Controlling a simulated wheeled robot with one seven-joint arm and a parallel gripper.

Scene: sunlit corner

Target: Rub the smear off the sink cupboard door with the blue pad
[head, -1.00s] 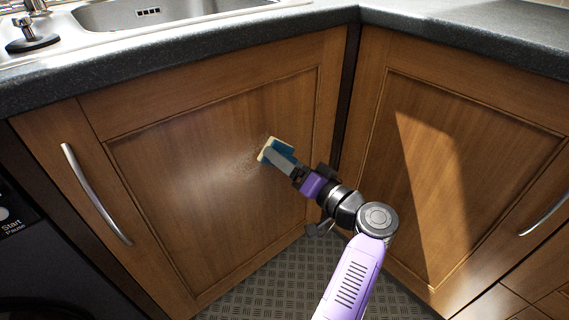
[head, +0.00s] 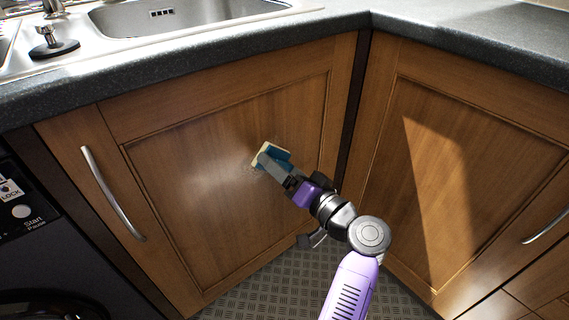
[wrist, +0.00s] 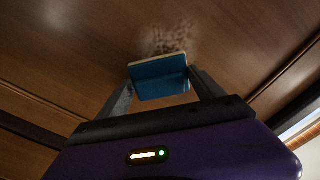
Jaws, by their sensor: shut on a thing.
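The sink cupboard door (head: 185,195) is brown wood with a recessed panel. My gripper (head: 268,160) is shut on the blue pad (head: 281,155), which has a pale face toward the door. The pad is at the right half of the panel, and it looks to be at or very near the surface. In the wrist view the blue pad (wrist: 158,78) sits between both fingers. A pale speckled smear (wrist: 172,40) shows on the door just beyond the pad's edge. In the head view only a faint trace of the smear (head: 249,170) shows at the pad's left; the pad hides part of the area.
The door has a curved metal handle (head: 112,195) at its left. A dark worktop (head: 200,50) with a steel sink overhangs above. A second cupboard door (head: 440,170) meets the corner at right. A dark appliance (head: 40,240) stands at left. The patterned floor (head: 265,300) is clear.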

